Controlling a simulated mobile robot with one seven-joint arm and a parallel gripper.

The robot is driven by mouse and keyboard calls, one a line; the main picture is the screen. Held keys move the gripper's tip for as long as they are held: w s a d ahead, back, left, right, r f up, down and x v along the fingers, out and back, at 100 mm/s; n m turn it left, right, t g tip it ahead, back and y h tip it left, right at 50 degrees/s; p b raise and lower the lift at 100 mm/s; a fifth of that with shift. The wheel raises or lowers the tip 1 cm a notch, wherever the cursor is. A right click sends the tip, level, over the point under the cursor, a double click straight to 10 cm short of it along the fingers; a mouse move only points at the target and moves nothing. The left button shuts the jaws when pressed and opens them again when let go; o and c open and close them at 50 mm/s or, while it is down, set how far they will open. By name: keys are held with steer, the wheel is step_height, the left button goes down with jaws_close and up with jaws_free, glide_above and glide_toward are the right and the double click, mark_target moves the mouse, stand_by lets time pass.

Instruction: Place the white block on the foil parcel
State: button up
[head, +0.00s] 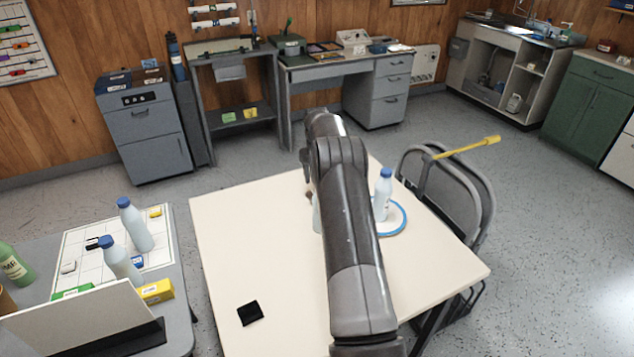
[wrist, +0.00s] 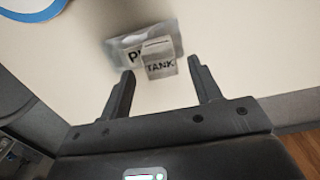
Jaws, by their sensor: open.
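In the wrist view a grey-white block (wrist: 159,66) marked TANK overlaps the silvery foil parcel (wrist: 126,49), whose label starts with P. The block appears to rest on the parcel, though the exact contact cannot be seen. My gripper (wrist: 161,70) is open, with one finger to each side of the block's near end and visible gaps between fingers and block. In the head view my arm hides the block, the parcel and the gripper's fingers.
A white bottle with a blue cap (head: 383,190) stands on a blue-rimmed plate (head: 397,224) right of my arm. A small black item (head: 250,313) lies on the cream table (head: 240,240). The table's left part is mostly clear. A folding chair (head: 470,200) stands at the right edge.

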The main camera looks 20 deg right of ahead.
steer(key=s+a+r, duration=0.2)
steer(key=a+r, duration=0.1)
steer(key=r, duration=0.4)
steer(key=s+a+r+t, duration=0.1)
steer(key=s+a+r, duration=0.1)
steer(key=r, duration=0.6)
steer(key=s+a+r, duration=0.3)
steer(key=r, duration=0.4)
steer(key=s+a+r+t, duration=0.2)
steer(key=s+a+r, duration=0.5)
steer(key=s+r, duration=0.3)
steer(key=s+a+t, duration=0.1)
steer(key=s+a, duration=0.2)
steer(key=s, duration=0.6)
steer(key=s+a, duration=0.4)
steer(key=s, duration=0.5)
steer(key=s+a+f, duration=0.1)
steer(key=s+f, duration=0.1)
steer(key=s, duration=0.5)
steer(key=s+a+f+t, duration=0.1)
steer(key=s+a+f, duration=0.1)
steer(key=s, duration=0.5)
steer(key=shift+f+t, duration=0.3)
steer(key=shift+f, duration=0.5)
